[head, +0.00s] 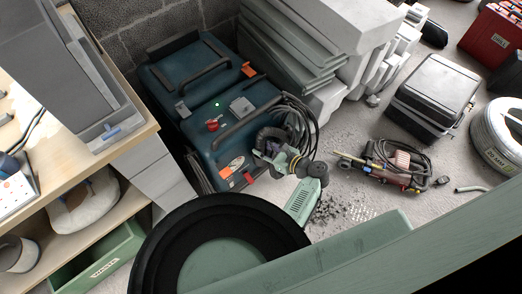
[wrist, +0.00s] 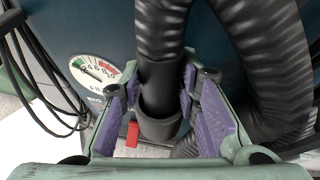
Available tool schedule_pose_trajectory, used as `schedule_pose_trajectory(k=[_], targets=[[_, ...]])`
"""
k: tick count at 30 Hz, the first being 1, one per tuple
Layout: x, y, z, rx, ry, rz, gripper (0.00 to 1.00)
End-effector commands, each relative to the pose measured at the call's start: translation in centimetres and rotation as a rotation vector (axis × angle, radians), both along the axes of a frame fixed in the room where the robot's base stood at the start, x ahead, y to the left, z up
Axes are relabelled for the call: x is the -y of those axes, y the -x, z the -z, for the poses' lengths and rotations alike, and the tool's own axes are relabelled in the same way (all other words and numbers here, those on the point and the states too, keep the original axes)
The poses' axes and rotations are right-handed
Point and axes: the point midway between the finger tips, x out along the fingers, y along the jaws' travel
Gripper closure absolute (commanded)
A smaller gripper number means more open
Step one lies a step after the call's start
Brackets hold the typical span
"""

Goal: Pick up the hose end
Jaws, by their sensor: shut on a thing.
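The hose end (wrist: 160,110) is a dark cylindrical cuff on a black ribbed hose (wrist: 262,55). In the wrist view it sits between the purple pads of my gripper (wrist: 160,115), which is shut on it. In the head view my gripper (head: 272,153) is at the front right corner of a dark blue machine (head: 205,110), where the ribbed hose (head: 270,136) loops over it. The hose end itself is hard to make out there. The machine's round gauge (wrist: 95,70) and red lever (wrist: 132,134) show behind my gripper in the wrist view.
A wooden workbench (head: 125,135) with a shelf is at the left. Grey panels (head: 290,55) and white blocks stand behind the machine. A black case (head: 435,90) and a tool with coiled cable (head: 395,165) lie on the floor at right. Dark rubble (head: 335,208) lies near my arm.

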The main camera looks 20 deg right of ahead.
Motion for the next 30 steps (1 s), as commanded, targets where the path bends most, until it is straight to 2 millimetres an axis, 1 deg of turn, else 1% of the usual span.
schedule_pose_trajectory(k=[4,7,11,14,23,30], targets=[[0.0,0.0,-0.3,0.001,0.000,0.000,0.95],[0.0,0.0,-0.9,0.002,0.001,-0.001,0.95],[0.0,0.0,-2.4,0.003,0.003,0.000,0.95],[0.0,0.0,-4.1,0.003,0.003,-0.001,0.95],[0.0,0.0,-10.9,0.004,0.005,0.000,0.95],[0.0,-0.1,-17.0,0.005,0.005,-0.001,0.95]])
